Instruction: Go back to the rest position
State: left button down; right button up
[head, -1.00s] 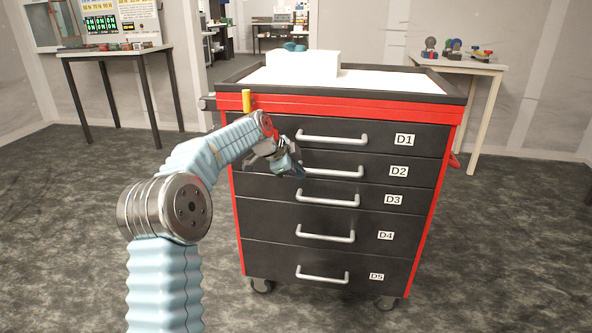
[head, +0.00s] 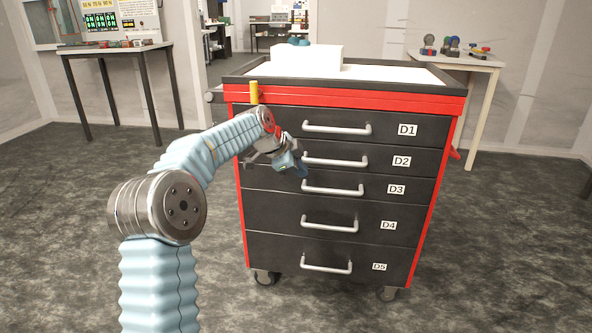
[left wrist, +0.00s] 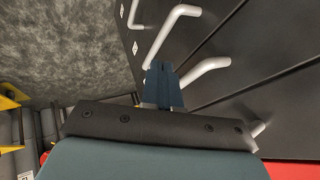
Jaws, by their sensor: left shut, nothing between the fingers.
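My left gripper (head: 302,171) is in front of the drawer cabinet (head: 270,215), near the left ends of the D2 handle (head: 335,162) and the D3 handle (head: 332,189). In the left wrist view its dark blue fingers (left wrist: 162,85) are together with nothing between them, and drawer handles (left wrist: 207,70) show behind them. I cannot tell from these views whether the fingers touch a handle. All the drawers look closed. My right gripper is not in view.
The cabinet stands on castors on a grey floor (head: 500,250). A white box (head: 300,57) is on its top and a yellow object (head: 254,92) is at its upper left edge. Tables stand at the back left (head: 110,50) and back right (head: 475,62). Floor on both sides is clear.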

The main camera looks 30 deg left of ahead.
pick_arm(q)
jog(key=v, duration=0.9)
jog(key=s+d+f+n+g, duration=0.15)
jog(key=d+f, duration=0.25)
jog(key=f, duration=0.7)
jog(key=d+f+n+g, duration=0.1)
jog(key=d+f+n, duration=0.25)
jog(key=f, duration=0.75)
jog(key=s+d+f+n+g, duration=0.15)
jog(key=d+f, duration=0.35)
jog(key=f, duration=0.5)
jog(key=s+d+f+n+g, duration=0.1)
jog(key=s+d+f+n, duration=0.5)
jog(key=s+f, duration=0.85)
jog(key=s+d+f+n, duration=0.1)
jog(key=s+d+f, duration=0.1)
jog(key=s, duration=0.4)
jog(key=s+d+f+n+g+h, duration=0.1)
jog(key=s+d+f, duration=0.1)
jog(key=s, duration=0.5)
jog(key=shift+s+d+n+g, duration=0.2)
jog(key=shift+d+n+g, duration=0.15)
jog(key=shift+d, duration=0.35)
